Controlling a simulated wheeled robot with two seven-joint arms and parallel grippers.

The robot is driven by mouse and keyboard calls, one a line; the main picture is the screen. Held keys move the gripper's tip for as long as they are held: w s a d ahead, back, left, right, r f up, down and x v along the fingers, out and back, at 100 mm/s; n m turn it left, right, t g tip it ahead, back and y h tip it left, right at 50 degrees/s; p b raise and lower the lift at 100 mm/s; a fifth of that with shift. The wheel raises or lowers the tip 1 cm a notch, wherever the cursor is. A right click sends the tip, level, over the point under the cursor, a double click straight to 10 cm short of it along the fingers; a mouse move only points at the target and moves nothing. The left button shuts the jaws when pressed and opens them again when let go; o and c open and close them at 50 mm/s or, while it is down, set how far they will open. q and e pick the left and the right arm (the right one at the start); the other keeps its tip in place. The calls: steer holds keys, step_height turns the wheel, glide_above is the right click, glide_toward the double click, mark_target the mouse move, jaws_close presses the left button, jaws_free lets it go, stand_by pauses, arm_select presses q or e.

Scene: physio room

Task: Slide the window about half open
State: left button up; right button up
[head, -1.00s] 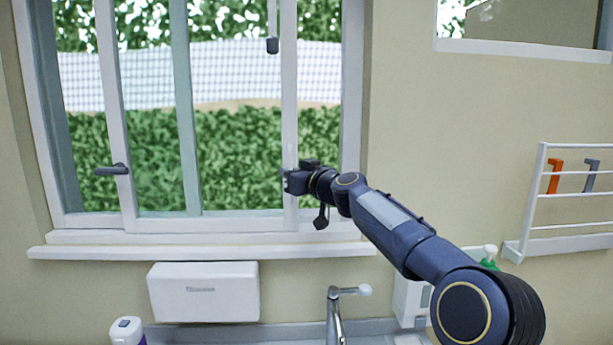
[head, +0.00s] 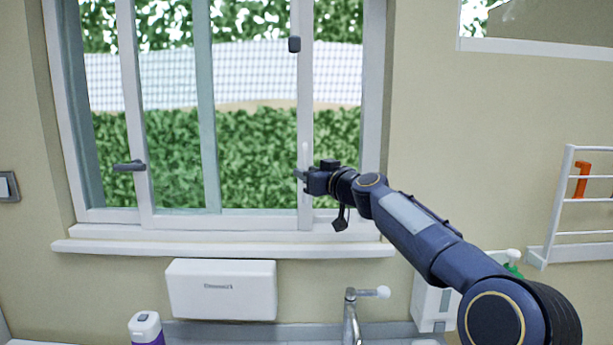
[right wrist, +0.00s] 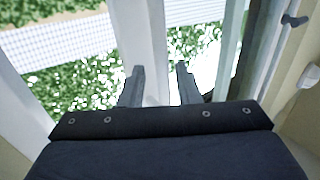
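The window (head: 220,228) has a white frame and several upright bars. A dark handle (head: 129,165) sits on its left white upright. My right gripper (head: 300,175) is at the white right upright (head: 305,100), low on the window. In the right wrist view the gripper (right wrist: 160,78) has its two fingers apart. The white upright (right wrist: 142,35) runs behind and between them, and the left fingertip overlaps it. I see no clear grip, and contact cannot be told. A small dark fitting (head: 294,44) is higher on that upright. My left gripper is not in view.
A white sill (head: 220,248) runs below the window. Under it are a white wall box (head: 220,288), a tap (head: 352,310), a purple-and-white bottle (head: 146,328) and a dispenser (head: 432,300). A white wall rack (head: 560,205) is at the right.

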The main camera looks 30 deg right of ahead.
steer(key=s+b, duration=0.3)
steer(key=s, duration=0.3)
steer(key=shift+s+d, duration=0.3)
steer(key=s+a+f+g+y, duration=0.2)
steer(key=s+a+f+g, duration=0.4)
steer(key=s+a+f, duration=0.7)
steer(key=s+a+f+m+g, duration=0.1)
steer(key=s+a+f+g, duration=0.2)
steer(key=s+f, duration=0.8)
steer(key=s+a+f+m+g, duration=0.1)
steer(key=s+a+f+g, duration=0.2)
steer(key=s+f, duration=0.8)
steer(key=shift+s+f+m, duration=0.3)
steer(key=shift+s+f, duration=0.05)
steer(key=shift+f, duration=0.1)
steer(key=shift+a, duration=0.1)
